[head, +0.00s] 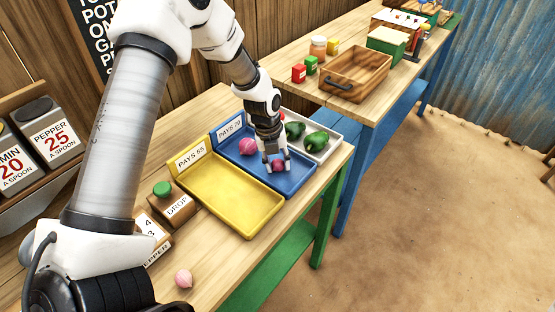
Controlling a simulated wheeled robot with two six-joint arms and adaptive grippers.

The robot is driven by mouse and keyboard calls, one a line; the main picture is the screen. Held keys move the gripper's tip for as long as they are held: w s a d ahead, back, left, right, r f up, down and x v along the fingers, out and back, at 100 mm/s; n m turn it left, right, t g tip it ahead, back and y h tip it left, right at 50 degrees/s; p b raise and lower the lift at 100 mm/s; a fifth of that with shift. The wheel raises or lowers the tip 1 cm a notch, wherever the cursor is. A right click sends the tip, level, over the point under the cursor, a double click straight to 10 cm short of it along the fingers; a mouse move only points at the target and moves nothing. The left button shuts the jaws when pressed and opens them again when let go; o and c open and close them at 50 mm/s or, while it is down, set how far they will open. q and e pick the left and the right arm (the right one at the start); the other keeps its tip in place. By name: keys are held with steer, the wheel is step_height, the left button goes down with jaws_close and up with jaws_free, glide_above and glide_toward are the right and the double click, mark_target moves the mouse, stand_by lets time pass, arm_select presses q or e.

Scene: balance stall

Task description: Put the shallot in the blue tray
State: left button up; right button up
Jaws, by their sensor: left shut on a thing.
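My left gripper (276,164) points down into the blue tray. It is shut on a small reddish-purple bulb, which looks like the shallot (278,167), partly hidden by the fingers. The shallot is low in the tray; I cannot tell whether it touches the floor. A pink round bulb (248,147) lies in the same tray, behind and left of the gripper. My right gripper is not in view.
The empty yellow tray (230,205) has a "PAYS 55" sign. The white tray (335,146) holds green peppers (316,141). A "DROP" block (178,208) and a pale pink bulb (184,278) are at the front left. A wooden crate (356,75) stands on the far table.

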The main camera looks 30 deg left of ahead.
arm_select(q)
steer(key=shift+s+f+b, duration=0.1)
steer(key=shift+f+b, duration=0.05)
steer(key=shift+b, duration=0.15)
steer(key=o, duration=1)
steer(key=shift+c, duration=0.2)
step_height(320, 180, up, 12)
steer(key=s+a, duration=0.1)
steer(key=shift+a+b, duration=0.2)
steer(key=shift+b, duration=0.2)
